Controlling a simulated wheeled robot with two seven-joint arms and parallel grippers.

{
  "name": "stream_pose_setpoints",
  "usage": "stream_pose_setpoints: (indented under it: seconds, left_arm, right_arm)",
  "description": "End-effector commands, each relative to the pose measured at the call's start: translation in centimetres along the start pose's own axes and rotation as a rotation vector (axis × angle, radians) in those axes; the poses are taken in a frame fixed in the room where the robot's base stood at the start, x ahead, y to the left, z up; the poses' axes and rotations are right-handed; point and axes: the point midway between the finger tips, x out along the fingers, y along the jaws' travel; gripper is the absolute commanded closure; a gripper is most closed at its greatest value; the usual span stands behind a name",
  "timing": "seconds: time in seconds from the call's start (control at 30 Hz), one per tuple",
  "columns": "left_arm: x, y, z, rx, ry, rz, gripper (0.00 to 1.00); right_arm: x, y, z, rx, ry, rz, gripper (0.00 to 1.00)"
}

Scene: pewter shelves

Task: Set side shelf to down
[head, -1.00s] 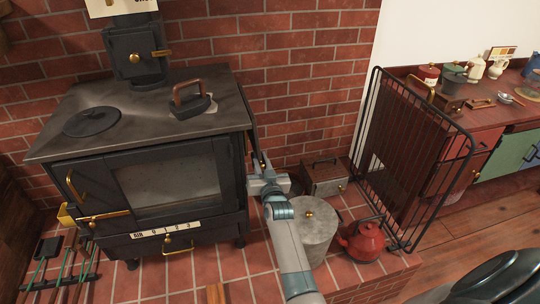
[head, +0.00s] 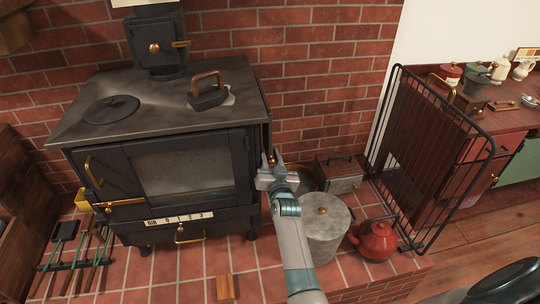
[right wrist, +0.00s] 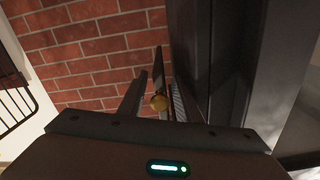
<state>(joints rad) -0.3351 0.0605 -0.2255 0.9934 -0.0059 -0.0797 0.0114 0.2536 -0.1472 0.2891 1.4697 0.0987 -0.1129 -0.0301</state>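The black stove (head: 190,170) stands against the brick wall. Its side shelf (head: 269,118) shows as a thin dark panel along the stove's right side, hanging steeply down, with a small brass knob (head: 272,160) near its lower end. My right gripper (head: 277,172) is at that knob, fingers pointing up and away. In the right wrist view the shelf (right wrist: 158,66) is seen nearly edge-on, and the knob (right wrist: 159,102) sits between the fingers, which look apart with a gap around it. The exact shelf angle is hard to tell. My left gripper is out of view.
A lidded grey pot (head: 325,232), a red kettle (head: 375,240) and a metal box (head: 340,175) stand on the tiled hearth close right of my right arm. A black wire guard (head: 430,160) stands beyond them. An iron (head: 208,95) sits on the stove top.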

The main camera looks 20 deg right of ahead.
Motion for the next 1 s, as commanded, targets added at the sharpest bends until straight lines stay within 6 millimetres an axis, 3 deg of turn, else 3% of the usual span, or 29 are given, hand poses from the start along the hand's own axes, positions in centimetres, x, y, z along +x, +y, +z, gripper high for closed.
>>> stream_pose_setpoints:
  seconds: [0.17,0.37,0.67,1.0]
  left_arm:
    - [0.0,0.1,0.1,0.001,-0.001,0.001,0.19]
    - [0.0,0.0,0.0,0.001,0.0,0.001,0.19]
    - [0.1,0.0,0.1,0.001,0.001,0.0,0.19]
    - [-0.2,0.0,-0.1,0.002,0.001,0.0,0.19]
  right_arm:
    - [0.1,-0.4,-0.2,-0.002,0.003,-0.006,0.63]
    - [0.1,0.6,-0.6,-0.054,0.005,-0.005,0.63]
    - [0.1,4.2,-2.3,-0.27,0.007,-0.001,0.63]
    - [0.1,8.4,-6.3,-0.592,0.008,0.002,0.63]
